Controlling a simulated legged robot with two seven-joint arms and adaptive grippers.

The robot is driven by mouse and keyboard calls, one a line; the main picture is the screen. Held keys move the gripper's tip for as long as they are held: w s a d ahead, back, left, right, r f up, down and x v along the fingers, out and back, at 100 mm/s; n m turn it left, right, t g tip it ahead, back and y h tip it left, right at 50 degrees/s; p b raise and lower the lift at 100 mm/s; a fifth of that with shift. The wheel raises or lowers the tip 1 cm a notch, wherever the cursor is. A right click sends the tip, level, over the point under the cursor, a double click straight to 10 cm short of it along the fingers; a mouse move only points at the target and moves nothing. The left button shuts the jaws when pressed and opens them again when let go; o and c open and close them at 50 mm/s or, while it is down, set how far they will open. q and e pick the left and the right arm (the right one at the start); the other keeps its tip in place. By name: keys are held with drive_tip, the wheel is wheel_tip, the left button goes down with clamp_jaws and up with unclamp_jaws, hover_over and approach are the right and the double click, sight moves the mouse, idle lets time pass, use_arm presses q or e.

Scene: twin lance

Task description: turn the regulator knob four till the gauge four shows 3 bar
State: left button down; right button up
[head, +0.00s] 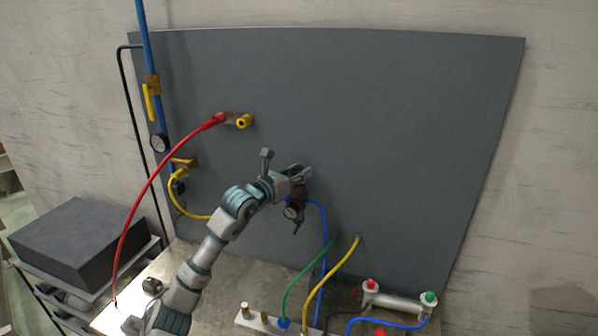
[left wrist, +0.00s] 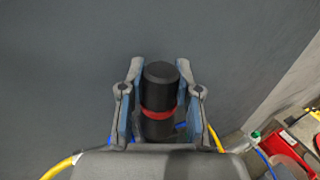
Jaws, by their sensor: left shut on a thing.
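My left gripper (head: 299,172) reaches to the middle of the grey panel in the head view. In the left wrist view my left gripper (left wrist: 158,97) has its two fingers on either side of a black regulator knob (left wrist: 160,72) with a red ring below it, and it is shut on the knob. In the head view the gripper hides most of the knob. A small round gauge (head: 291,212) hangs just below the gripper on the regulator. Its face is too small to read. My right gripper is not in view.
A second gauge (head: 159,143) sits on the blue pipe at the left. A red hose (head: 150,182) arcs from the panel to the bench. Blue, green (head: 303,268) and yellow hoses run below the regulator to a manifold. The upper right of the panel (head: 420,120) is clear.

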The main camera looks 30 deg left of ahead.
use_arm(q)
drive_tip(key=shift+a, duration=0.1)
drive_tip(key=c, duration=0.8)
unclamp_jaws()
drive_tip(key=shift+a, duration=0.1)
drive_tip(key=s, duration=0.4)
drive_tip(key=s+a, duration=0.1)
drive_tip(key=s, duration=0.3)
drive_tip(key=s+a, duration=0.1)
drive_tip(key=s, duration=0.2)
drive_tip(key=shift+s+f, duration=0.1)
drive_tip(key=shift+s, duration=0.3)
